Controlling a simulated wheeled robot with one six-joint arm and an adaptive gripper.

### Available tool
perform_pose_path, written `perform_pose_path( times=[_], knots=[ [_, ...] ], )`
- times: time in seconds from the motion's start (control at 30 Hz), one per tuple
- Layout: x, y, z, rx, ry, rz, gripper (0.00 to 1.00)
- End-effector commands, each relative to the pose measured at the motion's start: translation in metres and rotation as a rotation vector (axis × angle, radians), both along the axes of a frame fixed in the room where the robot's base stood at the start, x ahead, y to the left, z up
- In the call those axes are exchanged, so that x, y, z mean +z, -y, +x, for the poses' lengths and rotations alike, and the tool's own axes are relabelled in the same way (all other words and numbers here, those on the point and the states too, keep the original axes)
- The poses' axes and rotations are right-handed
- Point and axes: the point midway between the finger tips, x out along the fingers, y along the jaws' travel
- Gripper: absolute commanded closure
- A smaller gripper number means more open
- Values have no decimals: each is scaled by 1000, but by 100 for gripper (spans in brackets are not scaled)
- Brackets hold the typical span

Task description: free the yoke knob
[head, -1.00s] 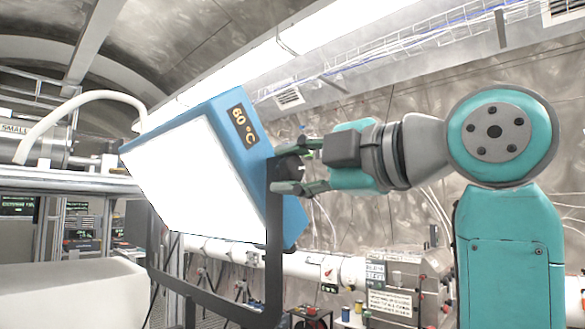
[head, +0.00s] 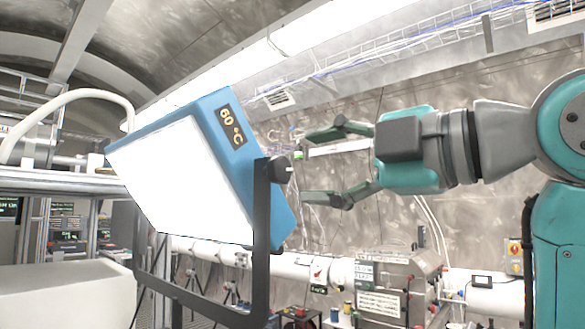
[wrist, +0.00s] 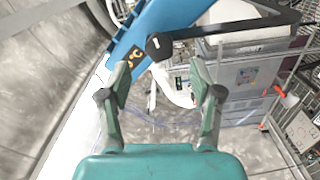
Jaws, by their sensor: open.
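The yoke knob (head: 281,170) is a black round knob on the side of the black yoke (head: 261,235). The yoke carries a blue lamp (head: 215,130) with a bright white face, tilted, with "60 °C" on its side. My gripper (head: 322,164) is open and empty, to the right of the knob and apart from it. In the wrist view the knob (wrist: 159,46) lies ahead of and between the open fingertips (wrist: 157,85), at the end of the black yoke arm (wrist: 240,27).
A white pipe (head: 300,267) runs along the wall behind. A steel cabinet (head: 385,285) with labels stands at the lower right. A white block (head: 65,290) is at the lower left. The air around my gripper is clear.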

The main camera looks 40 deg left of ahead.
Motion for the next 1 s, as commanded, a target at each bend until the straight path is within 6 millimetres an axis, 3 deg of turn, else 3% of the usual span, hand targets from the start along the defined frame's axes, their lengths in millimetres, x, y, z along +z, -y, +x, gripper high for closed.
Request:
perform_pose_path(
  times=[0.1,0.33,1.0],
  knots=[
    [0,23,-1,-4,1,0,35],
    [0,48,-3,-2,-1,0,35],
    [-2,52,-2,-2,-7,1,35]
  ],
)
